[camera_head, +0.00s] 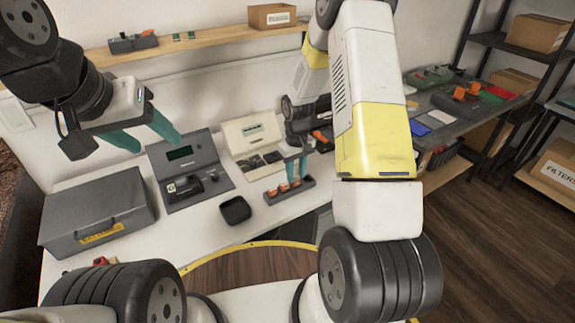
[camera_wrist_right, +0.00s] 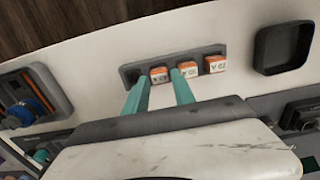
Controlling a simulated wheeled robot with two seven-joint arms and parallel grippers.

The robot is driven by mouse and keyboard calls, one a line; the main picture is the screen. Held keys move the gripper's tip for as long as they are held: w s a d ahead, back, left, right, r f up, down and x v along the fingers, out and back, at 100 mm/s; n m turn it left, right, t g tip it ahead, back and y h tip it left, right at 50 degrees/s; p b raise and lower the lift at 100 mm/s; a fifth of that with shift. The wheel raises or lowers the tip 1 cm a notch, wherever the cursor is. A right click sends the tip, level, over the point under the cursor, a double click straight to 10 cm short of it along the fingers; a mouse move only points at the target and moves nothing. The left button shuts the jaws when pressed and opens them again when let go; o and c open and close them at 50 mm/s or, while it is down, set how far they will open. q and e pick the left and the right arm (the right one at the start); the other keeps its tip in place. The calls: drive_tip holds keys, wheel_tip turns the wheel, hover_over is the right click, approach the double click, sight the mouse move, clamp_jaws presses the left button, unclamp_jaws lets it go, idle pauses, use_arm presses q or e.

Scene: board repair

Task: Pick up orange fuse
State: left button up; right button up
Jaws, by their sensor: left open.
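Several orange fuses stand in a row in a dark grey holder (camera_head: 310,180) on the white workbench. In the right wrist view, three orange fuses with white labelled tops show: left fuse (camera_wrist_right: 158,75), middle fuse (camera_wrist_right: 188,70) and right fuse (camera_wrist_right: 214,65). The holder (camera_wrist_right: 133,75) has a bare left end there. My right gripper (camera_wrist_right: 162,80) is at the holder, its teal fingertips on either side of the left fuse; whether they touch it is unclear. It also shows in the head view (camera_head: 295,168). My left gripper (camera_head: 150,135) is open and empty, above the bench at the left.
A grey toolbox (camera_head: 95,215) stands on the left of the bench. A black square tray (camera_head: 235,210) sits left of the holder. Behind are a grey device with a screen (camera_head: 185,165) and an open cream case (camera_head: 245,135). My right arm covers much of the right side.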

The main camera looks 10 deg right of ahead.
wheel_tip(320, 180, down, 2)
drive_tip(key=shift+f, duration=0.2)
clamp_jaws()
drive_tip(key=shift+r, duration=0.1)
drive_tip(key=shift+r, duration=0.45)
drive_tip(key=r, duration=0.1)
drive_tip(key=s+r, duration=0.1)
drive_tip(key=shift+r, duration=0.35)
drive_tip(key=s+a+r, duration=0.1)
drive_tip(key=s, duration=1.4)
drive_tip(key=shift+r, duration=0.15)
drive_tip(key=shift+a+r, duration=0.1)
drive_tip(key=shift+r, duration=0.5)
